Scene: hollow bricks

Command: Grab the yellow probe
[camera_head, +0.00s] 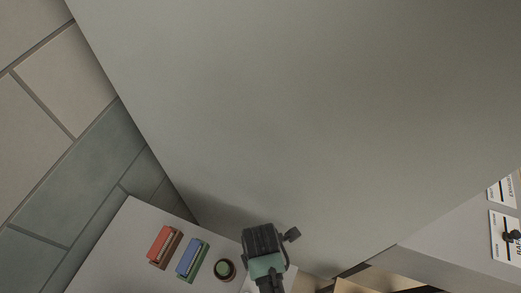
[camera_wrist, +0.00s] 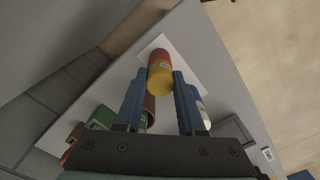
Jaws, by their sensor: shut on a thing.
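In the wrist view, the yellow probe (camera_wrist: 160,82) is a short cylinder, yellow at the near end and red towards the far end, with a small label. It lies between the two blue fingers of my gripper (camera_wrist: 160,76), near their tips, and my gripper is shut on it. A white square patch (camera_wrist: 184,58) of the table shows around its far end. In the head view my arm's dark and green end stands at the bottom centre, and the probe and fingertips are hidden there.
A brown cylinder (camera_wrist: 149,104) and a green block (camera_wrist: 103,117) stand close to the left finger; a white and blue thing (camera_wrist: 203,113) is beside the right finger.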

